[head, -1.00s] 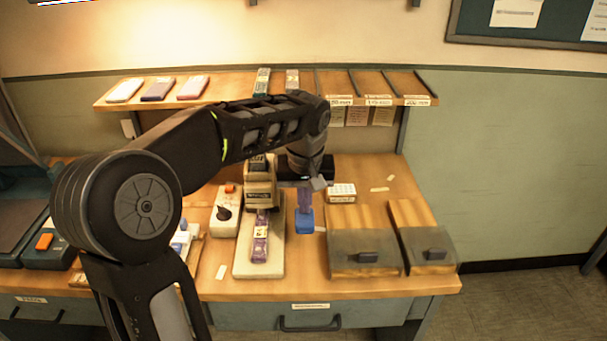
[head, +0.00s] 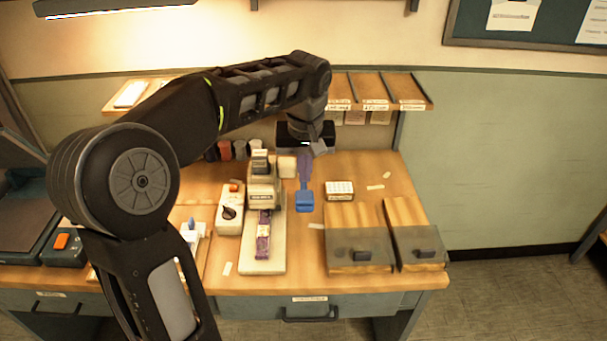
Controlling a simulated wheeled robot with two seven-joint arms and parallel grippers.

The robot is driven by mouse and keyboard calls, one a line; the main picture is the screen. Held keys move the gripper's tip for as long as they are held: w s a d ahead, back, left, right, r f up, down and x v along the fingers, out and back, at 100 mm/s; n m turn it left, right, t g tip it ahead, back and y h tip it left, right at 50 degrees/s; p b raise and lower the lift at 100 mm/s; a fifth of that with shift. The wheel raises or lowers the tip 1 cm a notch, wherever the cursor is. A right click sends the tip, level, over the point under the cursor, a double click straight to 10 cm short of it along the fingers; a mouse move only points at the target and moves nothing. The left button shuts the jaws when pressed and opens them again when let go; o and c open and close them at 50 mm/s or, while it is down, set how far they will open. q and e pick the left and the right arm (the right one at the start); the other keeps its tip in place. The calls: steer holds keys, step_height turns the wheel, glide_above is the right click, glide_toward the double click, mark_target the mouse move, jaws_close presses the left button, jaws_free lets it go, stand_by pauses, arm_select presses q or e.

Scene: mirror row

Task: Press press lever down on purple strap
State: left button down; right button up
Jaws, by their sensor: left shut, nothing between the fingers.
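The beige press (head: 264,192) stands on a pale base plate (head: 262,268) near the middle of the bench. A dark-and-light block (head: 260,160) tops it; I cannot tell whether this is its lever. The purple strap (head: 263,245) lies lengthwise on the plate, its far end under the press head, with a pale label on it. My left gripper (head: 319,149) is shut and empty, in the air above and to the right of the press, apart from it. A blue block (head: 304,203) with an upright purple piece stands right of the press. My right gripper is out of view.
A pale box with a dark knob (head: 230,212) stands left of the press. A small white box (head: 340,190) and two lidded wooden bins (head: 360,254) are to the right. A shelf (head: 385,92) runs behind, partly hidden by my left arm.

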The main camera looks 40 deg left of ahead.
arm_select(q)
step_height(320, 180, up, 2)
steer(key=shift+r+p, duration=0.25)
steer(key=shift+p, duration=0.35)
steer(key=shift+f, duration=0.1)
